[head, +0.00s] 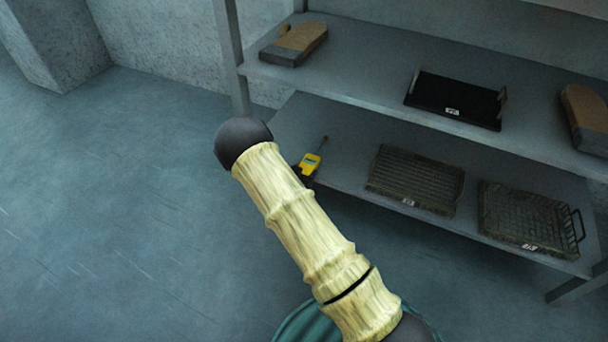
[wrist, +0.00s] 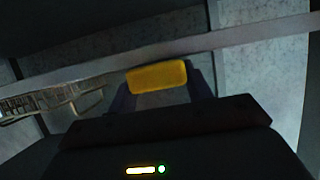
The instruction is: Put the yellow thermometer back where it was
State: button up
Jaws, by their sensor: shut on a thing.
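The yellow thermometer (head: 310,163) shows in the head view just past the end of my arm, in front of the left part of the lower shelf (head: 345,178). Its thin probe points up and away over the shelf. In the wrist view the yellow body (wrist: 157,77) sits between the two dark fingers of my gripper (wrist: 160,92). My gripper is shut on it. In the head view my arm hides most of the gripper. I cannot tell whether the thermometer touches the shelf.
Two wire baskets (head: 415,181) (head: 528,217) stand on the lower shelf to the right. The upper shelf (head: 360,85) holds a black tray (head: 455,100) and two brown mitts (head: 293,44) (head: 588,118). A grey post (head: 231,60) stands at the left. The floor at left is clear.

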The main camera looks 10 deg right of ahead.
jog(key=o, duration=1.1)
jog(key=shift+r, duration=0.1)
jog(key=shift+s+a+r, duration=0.1)
jog(key=shift+s+r, duration=0.05)
jog(key=p+v, duration=0.6)
jog(key=v, duration=0.5)
jog(key=shift+s+a, duration=0.15)
jog(key=shift+s, duration=0.1)
